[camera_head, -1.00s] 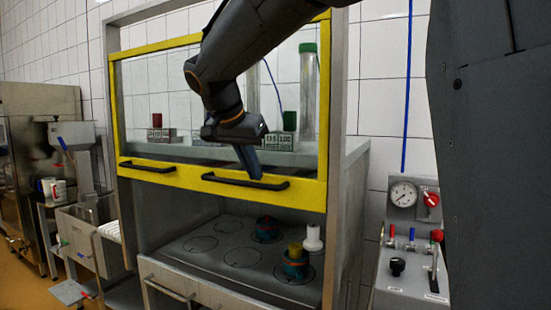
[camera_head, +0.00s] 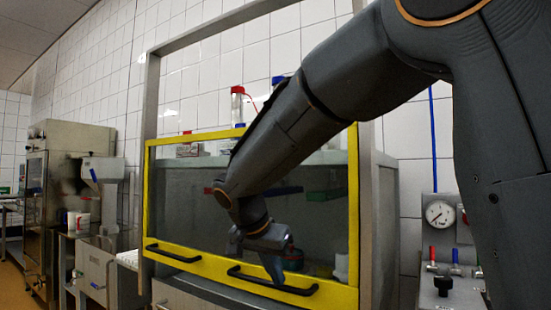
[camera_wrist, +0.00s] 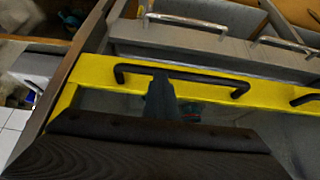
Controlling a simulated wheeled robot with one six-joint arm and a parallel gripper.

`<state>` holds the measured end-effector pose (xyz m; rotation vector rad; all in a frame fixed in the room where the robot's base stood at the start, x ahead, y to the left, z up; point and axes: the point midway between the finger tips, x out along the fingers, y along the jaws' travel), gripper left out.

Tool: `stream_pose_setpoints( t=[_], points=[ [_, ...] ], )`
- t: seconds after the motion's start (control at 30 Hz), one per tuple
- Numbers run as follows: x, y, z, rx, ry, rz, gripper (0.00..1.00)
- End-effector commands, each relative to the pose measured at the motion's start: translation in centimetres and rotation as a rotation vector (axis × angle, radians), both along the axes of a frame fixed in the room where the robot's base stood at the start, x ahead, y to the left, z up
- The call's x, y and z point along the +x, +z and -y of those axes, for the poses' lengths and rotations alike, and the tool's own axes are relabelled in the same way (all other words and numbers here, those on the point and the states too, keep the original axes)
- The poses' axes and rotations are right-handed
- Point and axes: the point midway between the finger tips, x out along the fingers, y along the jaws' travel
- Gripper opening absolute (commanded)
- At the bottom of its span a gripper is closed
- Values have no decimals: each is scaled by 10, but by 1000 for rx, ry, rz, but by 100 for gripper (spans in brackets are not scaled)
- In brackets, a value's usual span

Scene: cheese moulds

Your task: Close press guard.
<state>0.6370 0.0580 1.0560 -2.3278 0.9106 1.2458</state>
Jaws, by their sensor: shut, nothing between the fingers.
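The press guard (camera_head: 205,261) is a clear pane in a yellow frame. It is down across the front of the press, its lower yellow bar just above the drawer fronts. It has two black handles, a left one (camera_head: 173,254) and a right one (camera_head: 271,281). My gripper (camera_head: 275,270) is shut and empty, its fingers pointing down at the right handle. In the wrist view my gripper (camera_wrist: 160,88) reaches the black handle (camera_wrist: 190,75) on the yellow bar (camera_wrist: 90,72); whether it touches is hard to tell. Moulds behind the pane are mostly hidden.
Drawers with metal handles (camera_wrist: 185,20) lie below the guard. A panel with a gauge (camera_head: 440,213) stands to the right. A steel cabinet (camera_head: 58,190) and a bench are at the left. Bottles (camera_head: 237,105) stand on the shelf behind.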

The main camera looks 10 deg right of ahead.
Motion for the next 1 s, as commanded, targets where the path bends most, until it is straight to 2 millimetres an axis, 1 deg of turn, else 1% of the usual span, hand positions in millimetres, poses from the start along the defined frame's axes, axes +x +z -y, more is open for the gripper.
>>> stream_pose_setpoints(
  t=[0.03, 0.1, 0.2, 0.4, 0.5, 0.63, 0.8, 1.0],
  points=[
    [2, -22, 5, -9, -4, -3, 0],
    [2, -39, 6, -9, -4, -3, 0],
    [2, -62, 7, -10, -6, -1, 0],
    [2, -100, 2, -8, 1, -2, 0],
    [1, -113, -1, -7, 6, -1, 0],
    [0, -125, -4, -7, 9, -2, 0],
    [0, -132, -4, -5, 8, -2, 0],
    [-1, -135, -2, -4, 5, -5, 0]
  ],
)
